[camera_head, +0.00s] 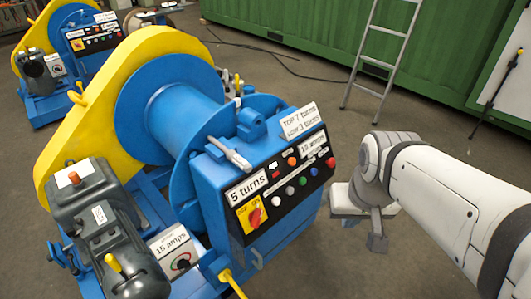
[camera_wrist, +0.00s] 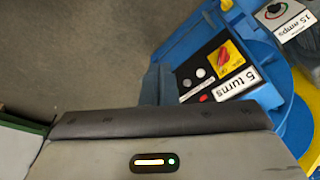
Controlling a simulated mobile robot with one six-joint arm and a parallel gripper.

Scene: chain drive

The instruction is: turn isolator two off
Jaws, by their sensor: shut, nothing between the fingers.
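A red rotary switch (camera_head: 255,217) on a yellow plate sits at the lower left of the near blue machine's control panel (camera_head: 290,205). The yellow plate (camera_wrist: 226,62) with its red knob also shows in the wrist view, beside the "5 turns" label (camera_wrist: 238,84). I cannot read the number of the isolator. My gripper (camera_head: 377,238) is to the right of the panel, apart from it, with its fingers shut and empty. In the wrist view the shut fingers (camera_wrist: 158,84) point toward the floor beside the panel, and the gripper body hides part of the panel.
Round coloured buttons line the panel. A dial (camera_head: 181,262) under a "15 amps" label and a grey motor (camera_head: 103,225) are on the left. A similar blue and yellow machine (camera_head: 75,45) stands behind. A ladder (camera_head: 384,50) leans on a green container (camera_head: 300,30).

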